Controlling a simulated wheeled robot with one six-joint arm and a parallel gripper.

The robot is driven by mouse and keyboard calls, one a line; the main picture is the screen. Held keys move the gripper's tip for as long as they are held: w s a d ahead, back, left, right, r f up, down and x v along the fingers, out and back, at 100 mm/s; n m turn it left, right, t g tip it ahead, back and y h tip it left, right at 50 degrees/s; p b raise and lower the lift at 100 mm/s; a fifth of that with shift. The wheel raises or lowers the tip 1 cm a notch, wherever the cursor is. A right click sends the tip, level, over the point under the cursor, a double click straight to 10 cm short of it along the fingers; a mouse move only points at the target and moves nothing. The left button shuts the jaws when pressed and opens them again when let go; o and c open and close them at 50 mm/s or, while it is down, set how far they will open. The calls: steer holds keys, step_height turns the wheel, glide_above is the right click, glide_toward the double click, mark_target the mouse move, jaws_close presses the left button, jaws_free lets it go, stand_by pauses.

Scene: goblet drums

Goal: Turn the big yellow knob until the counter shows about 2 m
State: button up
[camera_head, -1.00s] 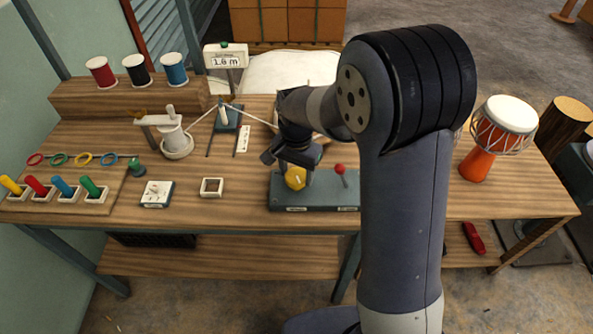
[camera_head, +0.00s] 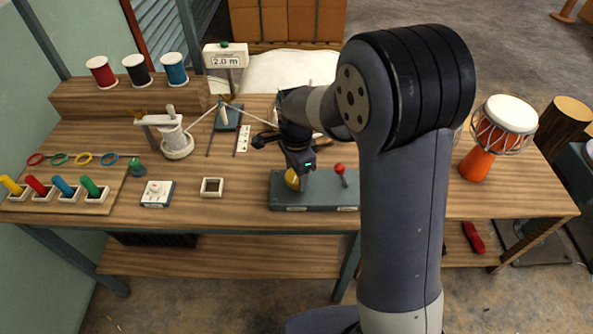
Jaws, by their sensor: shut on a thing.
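The yellow knob (camera_head: 291,180) sits on a grey-green base box (camera_head: 317,197) near the front edge of the bench, mostly covered by my gripper. My gripper (camera_head: 296,174) points down over the knob and is shut on it. A red ball-topped lever (camera_head: 340,169) stands on the same base, just right of the knob. The counter (camera_head: 226,57) is a white box on a post at the back of the bench, with a green button on top. Its display reads 2.0 m.
A white cord runs from the winder (camera_head: 175,140) past a small guide (camera_head: 224,116) towards my arm. Thread spools (camera_head: 134,70) stand on a wooden riser. A small square frame (camera_head: 212,187) and a dial box (camera_head: 157,194) lie left of the base. An orange drum (camera_head: 477,164) stands at right.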

stand_by(0.4)
steer(key=o, duration=1)
steer(key=shift+c, duration=0.2)
step_height(320, 180, up, 11)
steer(key=shift+f, duration=0.15)
step_height(320, 180, down, 11)
steer(key=shift+r, duration=0.1)
stand_by(0.5)
